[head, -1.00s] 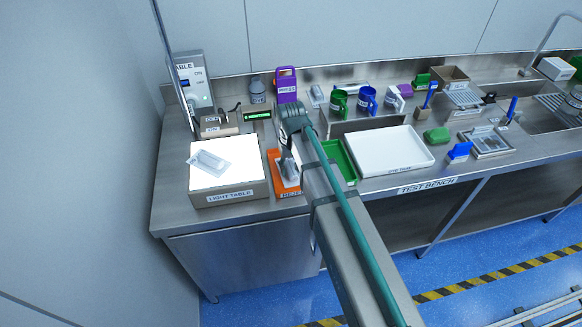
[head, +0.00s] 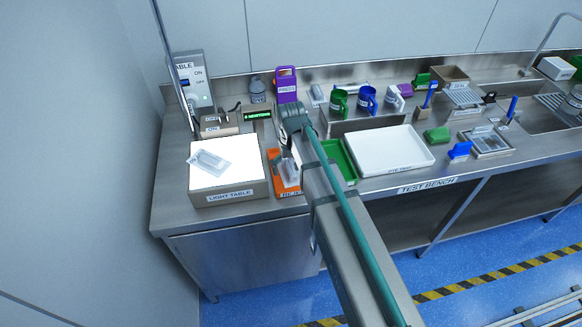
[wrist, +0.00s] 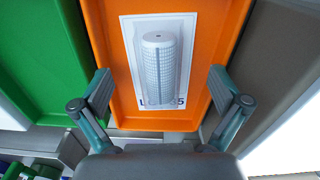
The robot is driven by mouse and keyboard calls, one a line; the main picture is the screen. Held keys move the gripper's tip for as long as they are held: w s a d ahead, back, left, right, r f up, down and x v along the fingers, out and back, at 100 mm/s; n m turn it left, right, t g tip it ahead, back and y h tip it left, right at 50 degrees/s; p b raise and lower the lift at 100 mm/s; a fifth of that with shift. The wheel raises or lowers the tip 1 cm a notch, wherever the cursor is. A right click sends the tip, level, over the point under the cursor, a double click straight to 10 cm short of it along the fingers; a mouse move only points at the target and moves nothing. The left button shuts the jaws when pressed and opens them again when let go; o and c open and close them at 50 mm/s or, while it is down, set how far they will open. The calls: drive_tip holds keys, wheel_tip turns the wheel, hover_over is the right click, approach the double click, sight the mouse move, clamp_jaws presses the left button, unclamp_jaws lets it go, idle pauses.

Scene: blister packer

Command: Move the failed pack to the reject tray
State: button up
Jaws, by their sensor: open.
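One blister pack (wrist: 160,62), a white card with a clear ribbed blister, lies face up in the orange tray (wrist: 206,20). The print on its card is partly covered by the blister. My gripper (wrist: 160,84) is open above it, with one finger on each side of the pack and nothing held. In the head view the orange tray (head: 275,162) stands right of the light table, its front label partly hidden by my arm. A second blister pack (head: 208,161) lies tilted on the lit top of the light table (head: 228,181).
A green tray (head: 347,171) stands right of the orange one, partly behind my arm, and a white tray (head: 390,150) is beyond it. A purple holder (head: 287,85), a small green display (head: 258,115) and a control box (head: 195,88) stand behind.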

sight(291, 167)
drive_tip(key=shift+r, duration=0.1)
drive_tip(key=shift+r+p, duration=2.3)
drive_tip(key=shift+r, duration=1.1)
